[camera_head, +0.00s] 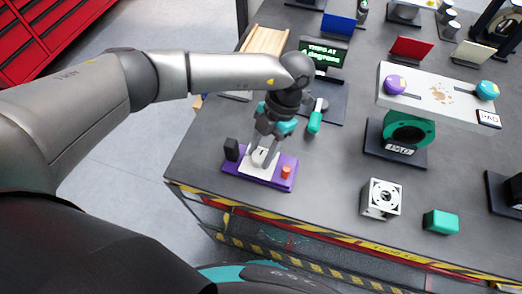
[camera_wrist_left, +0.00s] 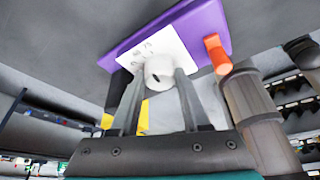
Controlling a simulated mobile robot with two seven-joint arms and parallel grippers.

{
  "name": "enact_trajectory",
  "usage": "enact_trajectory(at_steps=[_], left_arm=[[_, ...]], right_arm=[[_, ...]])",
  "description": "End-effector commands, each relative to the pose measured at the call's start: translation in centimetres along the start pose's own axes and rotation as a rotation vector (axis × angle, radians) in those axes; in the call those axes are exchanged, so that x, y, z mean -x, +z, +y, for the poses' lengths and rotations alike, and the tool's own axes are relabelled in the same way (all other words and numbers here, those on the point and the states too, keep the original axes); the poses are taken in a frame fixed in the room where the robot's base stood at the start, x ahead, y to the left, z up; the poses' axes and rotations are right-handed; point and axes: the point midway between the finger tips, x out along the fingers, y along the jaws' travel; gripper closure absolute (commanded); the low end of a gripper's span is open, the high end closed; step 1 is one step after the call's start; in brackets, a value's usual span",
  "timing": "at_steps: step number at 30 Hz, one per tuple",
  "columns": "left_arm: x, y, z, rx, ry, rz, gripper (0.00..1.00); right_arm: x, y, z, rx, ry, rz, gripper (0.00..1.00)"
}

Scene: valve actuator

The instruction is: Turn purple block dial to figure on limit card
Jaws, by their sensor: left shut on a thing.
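The purple block (camera_head: 286,183) lies flat near the table's front left edge; it also shows in the left wrist view (camera_wrist_left: 207,24). It carries a white plate with printed figures (camera_wrist_left: 140,48), a white round dial (camera_wrist_left: 158,71) with a dark mark, and an orange peg (camera_head: 286,171). My left gripper (camera_head: 262,163) comes down from above and is shut on the dial, one finger on each side, and partly hides it in the head view. The limit card (camera_head: 323,55) is a dark sign with green text that seems to read "TRIPS AT 4 degrees". My right gripper is not in view.
A black upright piece (camera_head: 232,150) stands at the block's left end. A teal-handled item (camera_head: 315,121) lies behind. A teal valve body (camera_head: 420,133), a white cube part (camera_head: 381,199) and a teal block (camera_head: 441,222) stand to the right. The table's striped front edge is close by.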

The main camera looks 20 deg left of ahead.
Motion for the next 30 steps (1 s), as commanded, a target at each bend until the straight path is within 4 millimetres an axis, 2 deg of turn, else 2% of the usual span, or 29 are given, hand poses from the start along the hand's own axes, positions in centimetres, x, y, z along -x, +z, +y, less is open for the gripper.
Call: enact_trajectory(at_steps=[12,13,21,30], left_arm=[[-0.06,0.00,-0.20,-0.010,-0.001,0.000,1.00],[-0.06,0.00,-0.20,-0.010,-0.001,0.000,0.53],[-0.03,0.00,-0.11,-0.008,0.001,0.000,0.24],[0.26,0.04,-0.05,-0.006,0.001,-0.002,0.24]], right_arm=[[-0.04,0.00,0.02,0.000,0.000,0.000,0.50],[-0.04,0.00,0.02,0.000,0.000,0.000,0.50],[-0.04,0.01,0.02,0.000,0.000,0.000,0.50],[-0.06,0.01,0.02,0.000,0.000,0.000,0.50]])
